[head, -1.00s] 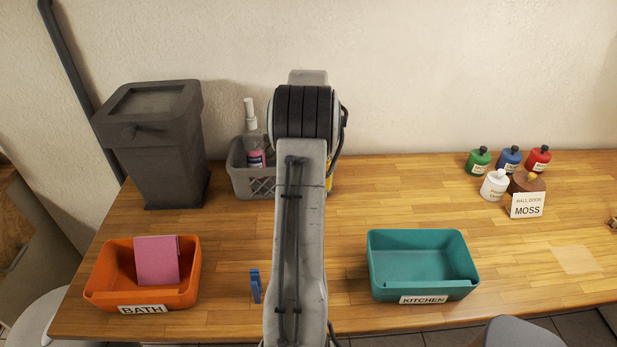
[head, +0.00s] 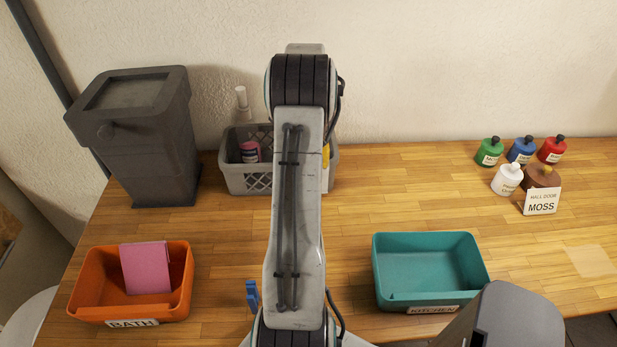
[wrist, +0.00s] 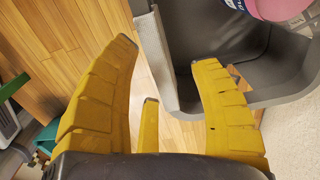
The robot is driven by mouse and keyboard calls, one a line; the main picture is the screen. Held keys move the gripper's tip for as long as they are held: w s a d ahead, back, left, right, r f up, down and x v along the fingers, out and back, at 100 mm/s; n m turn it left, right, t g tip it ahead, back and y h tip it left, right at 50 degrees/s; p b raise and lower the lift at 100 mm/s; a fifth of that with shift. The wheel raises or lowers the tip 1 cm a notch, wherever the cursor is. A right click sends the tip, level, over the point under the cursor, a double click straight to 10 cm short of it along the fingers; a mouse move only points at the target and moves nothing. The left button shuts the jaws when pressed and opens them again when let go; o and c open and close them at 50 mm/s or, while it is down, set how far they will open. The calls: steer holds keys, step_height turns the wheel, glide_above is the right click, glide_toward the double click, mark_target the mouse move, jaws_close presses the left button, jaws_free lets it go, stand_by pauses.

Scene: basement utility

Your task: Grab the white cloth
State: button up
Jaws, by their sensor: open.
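In the head view, the same basket (head: 240,180) stands at the back of the table, partly hidden by my arm. My gripper is mostly hidden there too. A pink container (wrist: 274,8) is inside the basket.
A dark grey bin (head: 140,140) stands left of the basket. An orange BATH tray (head: 85,290) holds a folded pink cloth (head: 147,268). A blue clip (head: 252,295) lies near my arm. A teal KITCHEN tray (head: 430,285) looks empty. Several small bottles (head: 507,179) stand right.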

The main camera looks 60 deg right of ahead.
steer(key=shift+s+a+f, duration=0.1)
steer(key=shift+f, duration=1.2)
steer(key=shift+a+f, duration=0.1)
steer(key=shift+f, duration=1.2)
jaws_close()
